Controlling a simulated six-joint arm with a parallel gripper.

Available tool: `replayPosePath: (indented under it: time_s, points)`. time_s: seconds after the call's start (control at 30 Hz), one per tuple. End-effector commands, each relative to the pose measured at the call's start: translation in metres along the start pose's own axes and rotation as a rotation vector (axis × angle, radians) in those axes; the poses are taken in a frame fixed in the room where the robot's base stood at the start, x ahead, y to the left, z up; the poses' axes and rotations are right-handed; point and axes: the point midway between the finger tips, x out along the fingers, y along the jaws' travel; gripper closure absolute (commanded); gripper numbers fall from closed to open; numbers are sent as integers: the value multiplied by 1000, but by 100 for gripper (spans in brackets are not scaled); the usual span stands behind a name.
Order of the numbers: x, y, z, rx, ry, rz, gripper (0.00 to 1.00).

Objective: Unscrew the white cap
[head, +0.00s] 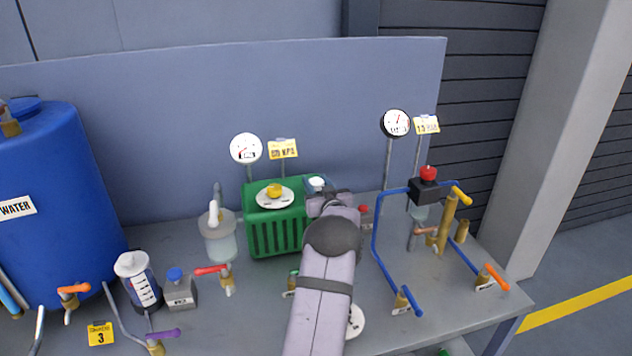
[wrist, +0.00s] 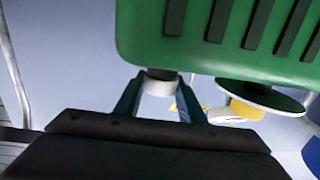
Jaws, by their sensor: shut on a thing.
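The white cap (head: 317,182) is at the back right corner of the green ribbed tank (head: 262,232). In the wrist view the white cap (wrist: 158,84) sits between the two blue-grey fingers of my gripper (wrist: 159,92), right against the green tank (wrist: 230,45). My gripper (head: 318,188) is shut on the cap, with my arm reaching in from the front. The cap's thread and neck are mostly hidden, so I cannot tell how far it is turned.
A yellow knob (head: 274,190) on a white disc stands on the tank beside the cap. A round gauge (head: 246,148) and a yellow tag (head: 283,149) rise behind. Blue pipework (head: 378,225) stands right; a clear jar (head: 219,240) stands left.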

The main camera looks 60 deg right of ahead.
Motion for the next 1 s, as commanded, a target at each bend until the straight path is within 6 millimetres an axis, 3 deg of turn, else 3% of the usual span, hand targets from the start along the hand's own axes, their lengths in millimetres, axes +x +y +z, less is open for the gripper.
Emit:
replayPosePath:
  time_s: [0.7,1.0]
  points:
    - [0,1,-3,-13,6,-244,86]
    - [0,0,-3,-14,2,-266,86]
